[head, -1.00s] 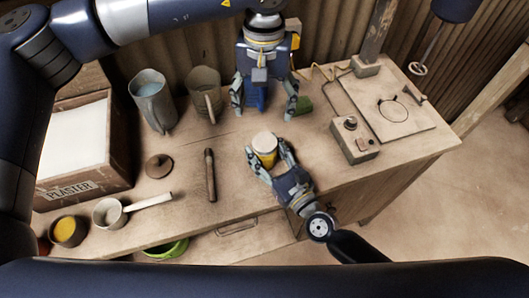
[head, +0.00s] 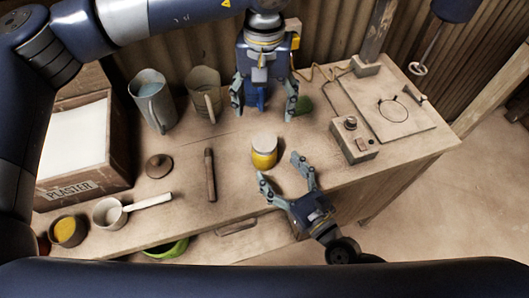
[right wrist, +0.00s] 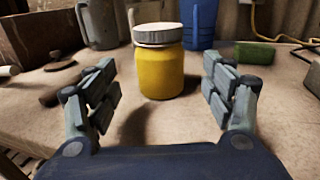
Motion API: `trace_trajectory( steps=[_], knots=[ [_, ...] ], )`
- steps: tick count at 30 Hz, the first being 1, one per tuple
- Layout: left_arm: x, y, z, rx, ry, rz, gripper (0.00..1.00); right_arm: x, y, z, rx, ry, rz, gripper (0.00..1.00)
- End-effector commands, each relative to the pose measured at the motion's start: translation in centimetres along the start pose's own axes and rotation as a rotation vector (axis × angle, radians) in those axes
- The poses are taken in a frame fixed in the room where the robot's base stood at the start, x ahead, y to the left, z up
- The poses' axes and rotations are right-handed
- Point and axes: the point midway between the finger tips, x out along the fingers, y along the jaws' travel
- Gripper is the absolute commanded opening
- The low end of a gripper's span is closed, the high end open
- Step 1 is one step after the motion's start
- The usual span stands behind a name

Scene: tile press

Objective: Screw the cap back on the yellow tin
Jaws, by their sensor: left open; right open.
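The yellow tin (head: 264,157) stands upright on the bench, with a pale grey cap (head: 264,141) on its top. In the right wrist view the tin (right wrist: 161,75) stands upright between the fingers but farther off, and the cap (right wrist: 158,34) sits level on it; I cannot tell how tight it is. My right gripper (head: 281,169) is open and empty, just in front and to the right of the tin, apart from it. My left gripper (head: 263,108) is open, pointing down behind the tin, with a blue object (right wrist: 199,24) standing near it.
A wooden-handled tool (head: 210,175) lies left of the tin. A round brown lid (head: 159,165), a small pan (head: 109,213) and metal jugs (head: 152,101) are farther left. A control box (head: 353,140) stands right. A green block (right wrist: 255,53) lies behind. Bench around the tin is clear.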

Motion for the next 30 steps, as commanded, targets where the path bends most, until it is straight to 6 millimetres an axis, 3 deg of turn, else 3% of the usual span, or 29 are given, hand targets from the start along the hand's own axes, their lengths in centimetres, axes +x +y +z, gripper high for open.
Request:
trace_trajectory(
  steps=[3, 9, 30],
  knots=[
    [0.0, 0.0, 0.0, 0.000, 0.000, 0.000, 0.72, -2.4, 0.0, 0.0, -0.001, 0.003, 0.003, 0.75],
    [0.0, 0.0, 0.0, 0.000, 0.000, 0.000, 0.72, -4.6, 0.0, 0.0, -0.001, 0.000, 0.000, 0.75],
    [0.0, 0.0, 0.0, 0.000, 0.000, 0.000, 0.72, -5.0, 0.0, 0.0, 0.001, -0.001, 0.000, 0.75]
  ],
)
